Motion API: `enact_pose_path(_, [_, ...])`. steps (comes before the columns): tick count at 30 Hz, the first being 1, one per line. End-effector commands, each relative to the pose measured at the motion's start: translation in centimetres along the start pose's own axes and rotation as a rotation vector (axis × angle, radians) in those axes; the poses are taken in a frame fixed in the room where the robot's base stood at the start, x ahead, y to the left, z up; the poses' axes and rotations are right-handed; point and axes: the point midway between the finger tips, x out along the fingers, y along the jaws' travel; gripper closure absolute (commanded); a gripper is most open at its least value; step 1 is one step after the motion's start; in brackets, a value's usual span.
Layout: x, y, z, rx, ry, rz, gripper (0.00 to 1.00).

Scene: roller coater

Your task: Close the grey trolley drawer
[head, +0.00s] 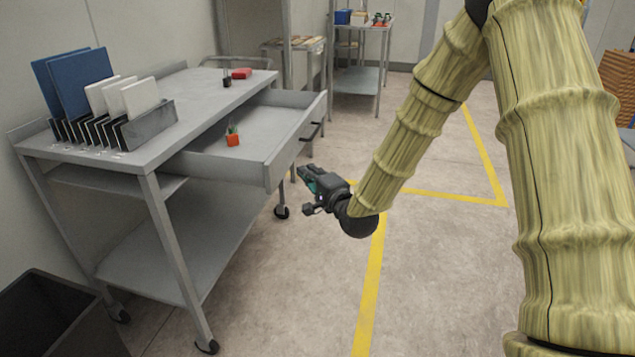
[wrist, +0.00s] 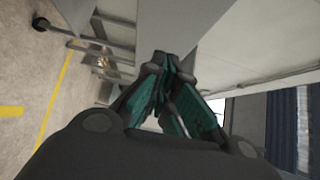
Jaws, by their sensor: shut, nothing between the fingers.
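The grey trolley (head: 195,100) stands at the left in the head view. Its drawer (head: 228,170) is pulled out toward the right, with a dark handle (head: 310,131) on its front.
A rack of blue and white panels (head: 110,105) stands on the trolley top, with a red item (head: 241,73) farther back. A dark bin (head: 55,320) is at the lower left. A second trolley (head: 357,80) stands behind.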

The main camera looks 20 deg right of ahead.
Motion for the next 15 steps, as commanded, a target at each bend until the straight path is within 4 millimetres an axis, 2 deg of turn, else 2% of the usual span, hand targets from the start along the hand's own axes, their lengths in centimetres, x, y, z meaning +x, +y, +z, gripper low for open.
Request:
enact_pose_path(1, [0.9,0.0,0.1,-0.003,-0.002,-0.002,1.0])
enact_pose_path(6, [2.2,0.0,1.4,-0.002,-0.002,-0.001,1.0])
enact_pose_path(15, [3.5,0.0,2.7,-0.002,0.0,0.0,1.0])
